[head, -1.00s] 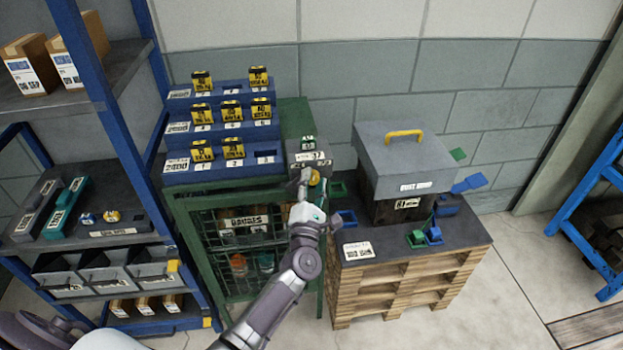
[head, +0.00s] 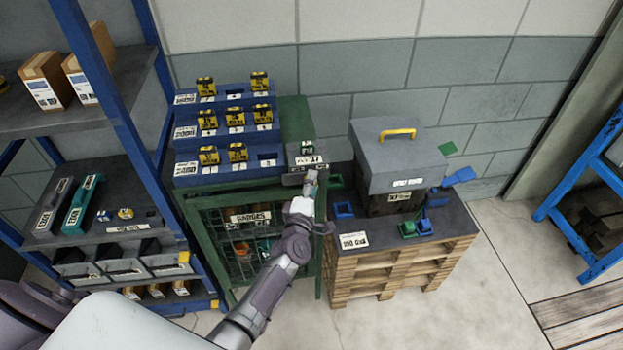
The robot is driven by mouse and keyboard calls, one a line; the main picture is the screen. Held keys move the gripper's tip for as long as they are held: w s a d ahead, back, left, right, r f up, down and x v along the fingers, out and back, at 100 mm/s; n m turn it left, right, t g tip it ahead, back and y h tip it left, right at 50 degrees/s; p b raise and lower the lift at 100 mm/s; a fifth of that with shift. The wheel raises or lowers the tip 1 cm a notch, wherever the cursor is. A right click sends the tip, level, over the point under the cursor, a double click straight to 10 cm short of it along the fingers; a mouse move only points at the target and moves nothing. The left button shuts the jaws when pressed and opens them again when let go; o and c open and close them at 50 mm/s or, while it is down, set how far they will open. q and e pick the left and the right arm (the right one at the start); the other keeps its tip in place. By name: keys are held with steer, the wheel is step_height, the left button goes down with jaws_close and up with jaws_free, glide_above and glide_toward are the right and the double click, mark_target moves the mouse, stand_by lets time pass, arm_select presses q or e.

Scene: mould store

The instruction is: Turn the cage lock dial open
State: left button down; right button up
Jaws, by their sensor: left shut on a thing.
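A green mesh cage (head: 182,207) stands in the middle, with orange and dark items behind its mesh door. A small grey lock box (head: 306,160) with labels is at the cage's upper right corner. My left gripper (head: 311,181) is at the front of this box, shut on the lock dial. The gripper covers the dial, so its angle cannot be read. The cage door looks closed. My right gripper is not in view.
A blue stepped rack (head: 222,133) with yellow-and-black tags stands on the cage. To the right, a pallet stack (head: 395,272) carries a grey lidded box (head: 400,155) and small blue and green parts. A blue shelf unit (head: 118,105) stands close on the left.

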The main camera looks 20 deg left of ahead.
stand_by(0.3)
arm_select(q)
steer(key=c, duration=0.8)
jaws_free()
steer(key=shift+s, duration=0.1)
steer(key=s, duration=0.4)
steer(key=s+d, duration=0.1)
steer(key=s, duration=0.2)
steer(key=s+d, duration=0.1)
steer(key=s, duration=0.3)
steer(key=shift+s, duration=0.35)
